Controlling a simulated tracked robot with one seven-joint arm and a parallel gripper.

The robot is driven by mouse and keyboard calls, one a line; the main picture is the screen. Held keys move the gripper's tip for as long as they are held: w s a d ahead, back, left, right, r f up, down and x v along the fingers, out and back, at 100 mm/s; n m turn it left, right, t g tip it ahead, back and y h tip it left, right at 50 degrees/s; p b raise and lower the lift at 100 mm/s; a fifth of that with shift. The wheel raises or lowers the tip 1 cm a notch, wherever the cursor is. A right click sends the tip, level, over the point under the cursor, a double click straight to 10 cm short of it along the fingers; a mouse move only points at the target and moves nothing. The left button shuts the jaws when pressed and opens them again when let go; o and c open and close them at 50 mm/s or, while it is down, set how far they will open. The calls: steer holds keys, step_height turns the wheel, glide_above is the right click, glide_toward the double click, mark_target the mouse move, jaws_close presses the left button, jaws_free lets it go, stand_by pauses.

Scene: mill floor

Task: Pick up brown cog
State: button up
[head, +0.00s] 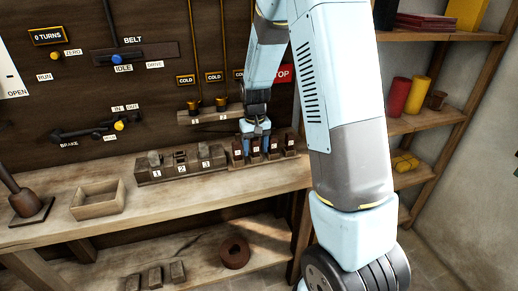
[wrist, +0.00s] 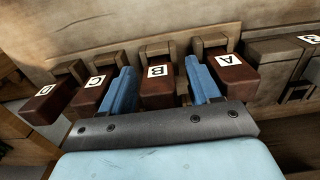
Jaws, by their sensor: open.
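A brown round piece with a hole (head: 235,252) lies on the lower shelf under the bench in the head view. It may be the cog, but I cannot make out teeth. My gripper (head: 256,133) is far above it, over the bench at a row of brown lettered blocks. In the wrist view my gripper (wrist: 160,68) is open, with its blue fingers on either side of the block marked B (wrist: 163,85). Block A (wrist: 236,76) is outside the right finger and block C (wrist: 92,95) outside the left one. The brown round piece is not in the wrist view.
Numbered grey holders (head: 181,165) stand left of the lettered blocks. A wooden tray (head: 98,207) is farther left on the bench. A ledge (head: 207,115) with brass-coloured pieces is behind my gripper. Shelves with red and yellow cylinders (head: 392,97) stand at right.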

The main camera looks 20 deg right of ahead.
steer(key=shift+c, duration=0.3)
steer(key=c, duration=1)
steer(key=shift+o, duration=0.2)
steer(key=shift+r, duration=0.1)
